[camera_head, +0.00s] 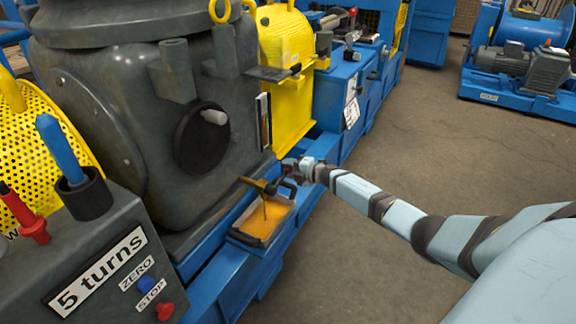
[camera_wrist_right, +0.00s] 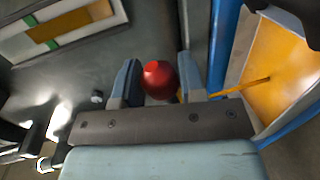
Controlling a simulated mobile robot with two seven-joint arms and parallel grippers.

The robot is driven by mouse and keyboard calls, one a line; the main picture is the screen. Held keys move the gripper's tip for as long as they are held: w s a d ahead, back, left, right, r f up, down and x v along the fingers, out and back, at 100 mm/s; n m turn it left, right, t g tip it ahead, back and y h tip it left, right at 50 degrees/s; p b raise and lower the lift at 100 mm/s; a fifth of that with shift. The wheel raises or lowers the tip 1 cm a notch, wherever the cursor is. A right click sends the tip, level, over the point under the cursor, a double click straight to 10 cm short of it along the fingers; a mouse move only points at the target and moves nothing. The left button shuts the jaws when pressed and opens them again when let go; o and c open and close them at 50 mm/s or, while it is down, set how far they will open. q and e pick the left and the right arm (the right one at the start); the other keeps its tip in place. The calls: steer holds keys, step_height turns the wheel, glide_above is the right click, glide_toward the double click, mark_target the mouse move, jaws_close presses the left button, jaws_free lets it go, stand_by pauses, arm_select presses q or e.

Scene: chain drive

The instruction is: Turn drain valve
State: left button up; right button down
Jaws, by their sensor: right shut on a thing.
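The drain valve (camera_head: 262,186), a brass-coloured fitting, sticks out low from the front of the dark gearbox housing (camera_head: 230,110). My right gripper (camera_head: 292,168) is at the valve's right end. In the right wrist view, a red ball knob (camera_wrist_right: 159,79) sits between the two blue-grey fingers of my right gripper (camera_wrist_right: 158,84), which is shut on it. A thin amber stream (camera_wrist_right: 240,87) shows beside the fingers, above a tray of amber liquid. The lever behind the knob is mostly hidden. My left gripper is not in view.
The drip tray (camera_head: 238,237) with amber liquid stands below the valve on the blue base frame. A control box (camera_head: 100,255) marked "5 turns" is at the lower left. Yellow guards (camera_head: 285,50) stand behind.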

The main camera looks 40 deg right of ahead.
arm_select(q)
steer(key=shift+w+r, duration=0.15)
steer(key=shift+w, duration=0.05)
arm_select(e)
steer(key=shift+f+m, duration=0.5)
steer(key=shift+f, duration=0.05)
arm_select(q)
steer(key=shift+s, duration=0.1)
arm_select(e)
steer(key=c, duration=0.7)
jaws_free()
arm_select(q)
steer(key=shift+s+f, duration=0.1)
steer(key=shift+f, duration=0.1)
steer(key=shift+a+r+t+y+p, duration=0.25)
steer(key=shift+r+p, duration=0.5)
steer(key=shift+p, duration=0.45)
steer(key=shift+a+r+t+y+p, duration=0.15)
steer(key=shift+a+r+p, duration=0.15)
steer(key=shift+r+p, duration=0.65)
arm_select(e)
steer(key=shift+v, duration=6.9)
